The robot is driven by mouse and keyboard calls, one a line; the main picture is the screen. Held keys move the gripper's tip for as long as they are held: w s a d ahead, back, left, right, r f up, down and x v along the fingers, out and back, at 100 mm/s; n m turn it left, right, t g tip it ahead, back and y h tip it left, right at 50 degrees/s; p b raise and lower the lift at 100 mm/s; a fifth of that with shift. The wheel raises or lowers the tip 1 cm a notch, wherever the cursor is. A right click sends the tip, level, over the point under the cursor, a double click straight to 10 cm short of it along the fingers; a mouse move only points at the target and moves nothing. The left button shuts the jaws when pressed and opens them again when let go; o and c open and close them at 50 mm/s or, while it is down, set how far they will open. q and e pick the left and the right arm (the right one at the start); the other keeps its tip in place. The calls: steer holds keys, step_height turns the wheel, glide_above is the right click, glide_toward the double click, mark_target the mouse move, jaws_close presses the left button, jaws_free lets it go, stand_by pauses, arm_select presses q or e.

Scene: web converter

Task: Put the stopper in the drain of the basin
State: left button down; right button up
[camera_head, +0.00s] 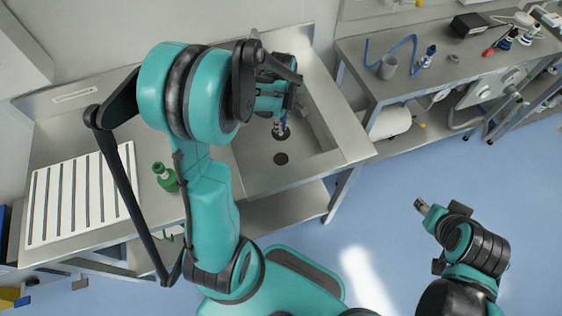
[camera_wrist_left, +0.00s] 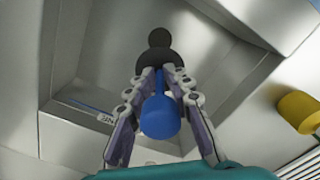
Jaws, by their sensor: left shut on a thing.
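The stopper has a black disc and a blue grip (camera_wrist_left: 160,118). My left gripper (camera_wrist_left: 158,100) is shut on the blue grip, with the black disc pointing away from the fingers. In the head view, my left gripper (camera_head: 284,106) is over the steel basin (camera_head: 255,178), largely covered by its own arm, and the stopper's dark disc (camera_head: 281,132) shows below it. The drain (camera_head: 281,158) is a dark round hole in the basin floor, apart from the disc in this view. In the wrist view the drain (camera_wrist_left: 159,38) shows just beyond the disc. My right gripper (camera_head: 420,205) is over the floor, away from the basin.
A bench (camera_head: 395,85) at the right bears a grey cup (camera_head: 388,67) and tools. A yellow object (camera_wrist_left: 298,112) is beside the basin in the wrist view.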

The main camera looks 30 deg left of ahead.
arm_select(q)
step_height(320, 180, down, 17)
steer(key=b, duration=0.8)
steer(key=shift+f, duration=0.15)
steer(key=shift+s, duration=0.1)
steer(key=c, duration=1.7)
jaws_free()
steer(key=shift+f, duration=0.1)
steer(key=shift+c, duration=0.2)
steer(key=o, duration=0.4)
